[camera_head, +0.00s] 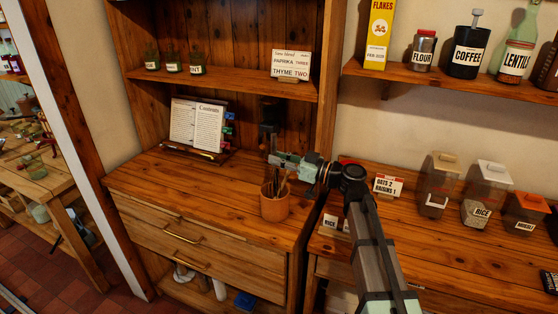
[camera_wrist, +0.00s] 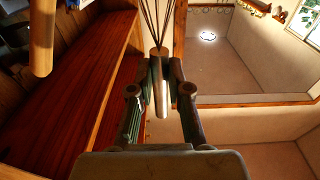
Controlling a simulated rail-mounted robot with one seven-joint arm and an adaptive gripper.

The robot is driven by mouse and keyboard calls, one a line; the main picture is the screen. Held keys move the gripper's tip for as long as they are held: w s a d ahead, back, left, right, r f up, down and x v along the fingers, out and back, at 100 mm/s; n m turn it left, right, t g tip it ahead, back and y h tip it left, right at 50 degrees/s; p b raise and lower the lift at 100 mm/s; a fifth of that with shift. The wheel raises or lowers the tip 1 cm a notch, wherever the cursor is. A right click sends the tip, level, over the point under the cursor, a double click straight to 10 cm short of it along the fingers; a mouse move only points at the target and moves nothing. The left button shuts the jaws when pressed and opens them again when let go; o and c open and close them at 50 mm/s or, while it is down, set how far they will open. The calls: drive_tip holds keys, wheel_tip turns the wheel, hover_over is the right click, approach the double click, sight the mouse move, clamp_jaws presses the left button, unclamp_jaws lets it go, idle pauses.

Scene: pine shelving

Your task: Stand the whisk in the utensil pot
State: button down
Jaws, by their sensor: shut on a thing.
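My gripper (camera_head: 278,160) is shut on the whisk and sits just above the utensil pot in the head view. In the wrist view the whisk's pale handle (camera_wrist: 161,85) lies between the fingers (camera_wrist: 160,75), with thin wires (camera_wrist: 158,22) fanning out beyond it. In the head view a dark upright shape rises above the gripper; I cannot tell whether it is the whisk's head. The terracotta utensil pot (camera_head: 274,206) stands upright near the right end of the wooden counter, with thin utensils (camera_head: 276,184) in it. I cannot tell whether the handle's end is inside the pot.
An open book (camera_head: 196,125) on a stand is at the back of the counter (camera_head: 190,187). Small labelled jars (camera_head: 172,63) and a card (camera_head: 290,64) stand on the shelf above. Lidded containers (camera_head: 437,184) fill the right counter. The counter left of the pot is clear.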

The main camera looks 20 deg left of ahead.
drive_tip(key=shift+f+b, duration=2.3)
drive_tip(key=shift+b, duration=0.05)
drive_tip(key=c, duration=1)
unclamp_jaws()
drive_tip(key=shift+c, duration=0.2)
drive_tip(key=shift+d, duration=0.1)
drive_tip(key=s+d, duration=0.1)
drive_tip(key=d, duration=1)
drive_tip(key=shift+d+f, duration=0.4)
